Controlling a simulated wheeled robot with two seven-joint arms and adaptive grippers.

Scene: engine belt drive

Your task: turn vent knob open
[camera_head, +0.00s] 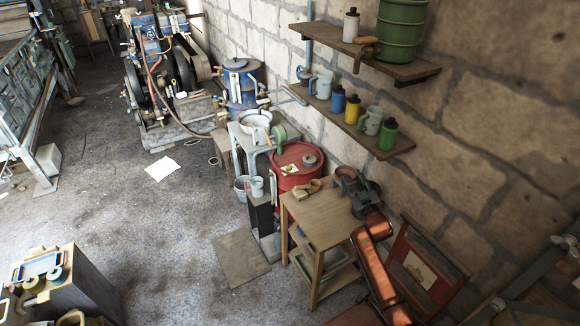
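A red drum (290,178) stands against the wall behind the small wooden table. On its lid are a grey round cap (309,161), which may be the vent knob, and a small pale label (289,169). I cannot tell which way the knob is turned. My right gripper (342,173) is dark, at the end of my orange arm, above the back of the wooden table. It is just right of the drum and apart from the grey cap. Its fingers are too small and dark to tell whether they are open. My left gripper is not in view.
The wooden table (323,211) holds a small brown item (309,188). A grey bench (238,135) with a white basin stands left of the drum. Wall shelves above hold several cans and mugs. An engine (160,65) stands at the back.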

